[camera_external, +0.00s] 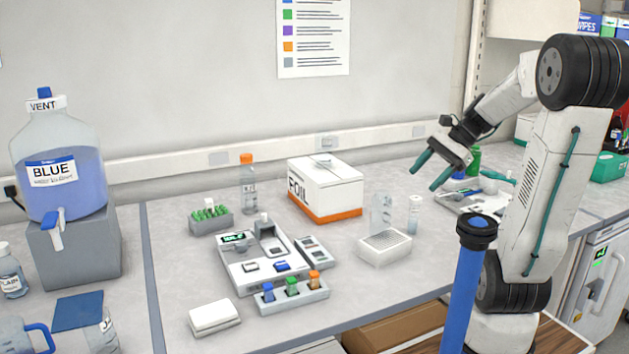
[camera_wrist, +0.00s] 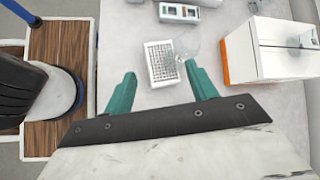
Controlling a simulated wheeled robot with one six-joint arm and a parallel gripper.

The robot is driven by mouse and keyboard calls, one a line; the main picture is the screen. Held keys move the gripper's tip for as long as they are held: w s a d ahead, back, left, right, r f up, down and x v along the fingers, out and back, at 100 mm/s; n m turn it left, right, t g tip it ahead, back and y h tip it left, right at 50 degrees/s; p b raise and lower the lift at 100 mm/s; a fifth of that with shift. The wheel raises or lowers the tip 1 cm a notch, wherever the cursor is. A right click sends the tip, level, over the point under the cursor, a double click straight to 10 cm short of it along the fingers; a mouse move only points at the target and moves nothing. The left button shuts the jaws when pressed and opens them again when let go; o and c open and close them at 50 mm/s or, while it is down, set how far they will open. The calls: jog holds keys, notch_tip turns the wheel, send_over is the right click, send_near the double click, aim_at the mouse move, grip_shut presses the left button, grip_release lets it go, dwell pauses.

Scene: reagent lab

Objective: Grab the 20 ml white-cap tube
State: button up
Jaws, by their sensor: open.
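In the external view, a small clear tube with a white cap (camera_external: 415,213) stands upright on the bench beside a white tip box (camera_external: 385,248). Another white cap shows on a tube in the grey instrument (camera_external: 264,218). A white cap also shows in the green-filled rack (camera_external: 210,213). No volume label is readable on these. My gripper (camera_external: 425,179) is open and empty, with green fingers, in the air above the bench near the standing tube. In the wrist view my gripper (camera_wrist: 160,72) spans the near side of the tip box (camera_wrist: 162,66); I cannot make out the tube there.
A FOIL box (camera_external: 325,188) stands behind the tip box. A grey block with blue, green and orange caps (camera_external: 291,295) is in front of the instrument. An orange-capped bottle (camera_external: 248,180) stands at the back. A blue-topped post (camera_external: 465,285) rises in the foreground.

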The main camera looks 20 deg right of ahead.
jog(key=w+d+m+t+y, duration=0.3)
jog(key=w+d+m+t, duration=0.2)
jog(key=w+d+m, duration=0.35)
send_near(411, 202)
jog(key=w+a+f, duration=0.2)
jog(key=shift+m+t, duration=0.3)
jog(key=shift+m, duration=0.15)
jog(key=x, duration=0.7)
jog(key=shift+w+a, duration=0.1)
jog(key=c, duration=1)
